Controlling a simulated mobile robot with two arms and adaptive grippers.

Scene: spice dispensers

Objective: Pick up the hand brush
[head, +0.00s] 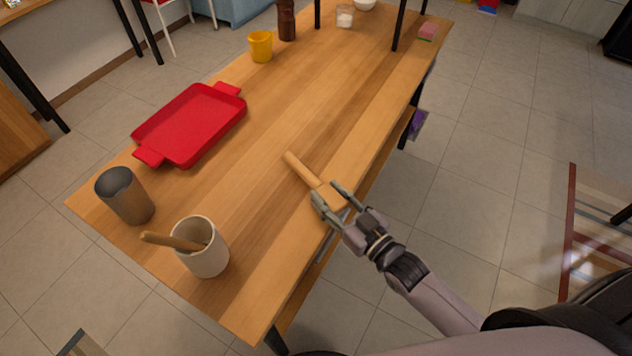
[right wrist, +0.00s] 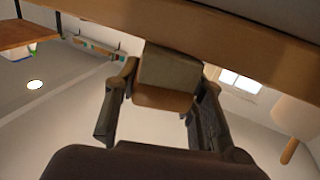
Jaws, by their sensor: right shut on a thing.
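The hand brush (head: 303,169) has a light wooden handle that points up and left in the head view, over the table near its front edge. My right gripper (head: 327,193) is shut on the wider end of the brush, with a finger on either side. In the right wrist view, the brush (right wrist: 168,72) shows as a brown and grey block between the fingers, close to the table's edge. I cannot tell whether the brush still touches the tabletop. My left gripper is not in view.
On the wooden table (head: 330,110) are a red tray (head: 193,125), a grey cup (head: 125,196), a white crock (head: 203,250) with a wooden utensil, and a yellow mug (head: 260,46). Black uprights (head: 398,25) rise at the far end. The tabletop around the brush is clear.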

